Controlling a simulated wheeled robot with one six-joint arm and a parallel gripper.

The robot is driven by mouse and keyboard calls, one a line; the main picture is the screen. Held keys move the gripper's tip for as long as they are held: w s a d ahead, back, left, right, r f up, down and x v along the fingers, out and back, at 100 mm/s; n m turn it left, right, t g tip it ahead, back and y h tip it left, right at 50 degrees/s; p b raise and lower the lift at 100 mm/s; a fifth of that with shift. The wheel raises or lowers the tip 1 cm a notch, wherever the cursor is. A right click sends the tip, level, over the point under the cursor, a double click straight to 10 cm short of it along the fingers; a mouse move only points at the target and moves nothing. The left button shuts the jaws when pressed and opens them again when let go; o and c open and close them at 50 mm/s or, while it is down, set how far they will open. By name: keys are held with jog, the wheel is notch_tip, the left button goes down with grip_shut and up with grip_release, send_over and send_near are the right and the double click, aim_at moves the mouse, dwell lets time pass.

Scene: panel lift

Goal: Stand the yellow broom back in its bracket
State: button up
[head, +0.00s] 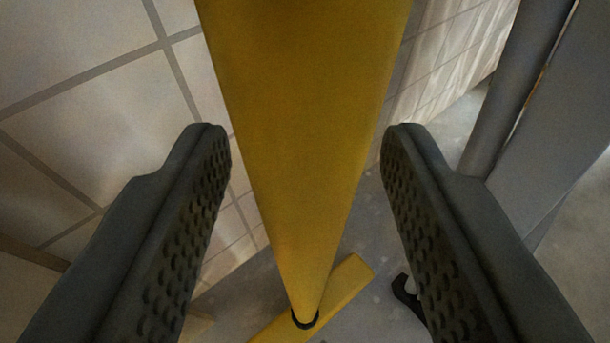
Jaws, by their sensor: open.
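The yellow broom's handle (305,130) runs from the top of the view down between the two dark fingers of my gripper (306,140). A gap shows on both sides of the handle, so the fingers are apart from it. The handle narrows away from me to a black collar (305,319) at the yellow broom head (345,284), which appears to be on the grey floor. My gripper is open. A small dark curved piece (408,292) lies low behind the right finger, partly hidden; I cannot tell whether it is the bracket.
A tiled wall (85,110) stands close on the left and continues behind the handle. A grey post or panel (545,110) stands on the right. Grey floor (365,225) shows between them.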

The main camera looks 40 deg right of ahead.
jog(key=v, duration=1.2)
jog(key=shift+r, duration=0.1)
notch_tip(320, 180, up, 38)
jog(key=w+n+t+y, duration=0.2)
jog(key=t+y, duration=0.2)
jog(key=y, duration=0.4)
jog(key=s+d+r+n+t+y, duration=0.1)
jog(key=s+d+r+n, duration=0.1)
jog(key=s+r, duration=0.55)
jog(key=s+d+r+n+y, duration=0.1)
jog(key=s+r, duration=0.3)
jog(key=r, duration=0.6)
jog(key=s+d+r+n, duration=0.1)
jog(key=s+r, duration=0.2)
jog(key=s, duration=0.3)
jog(key=s+d+r+n, duration=0.1)
jog(key=s+d+r, duration=0.1)
jog(key=s, duration=0.4)
jog(key=s+d+r+t, duration=0.1)
jog(key=s+r, duration=0.4)
jog(key=s, duration=0.2)
jog(key=shift+d+n+h, duration=0.2)
jog(key=shift+n+h, duration=0.2)
jog(key=shift+s, duration=0.15)
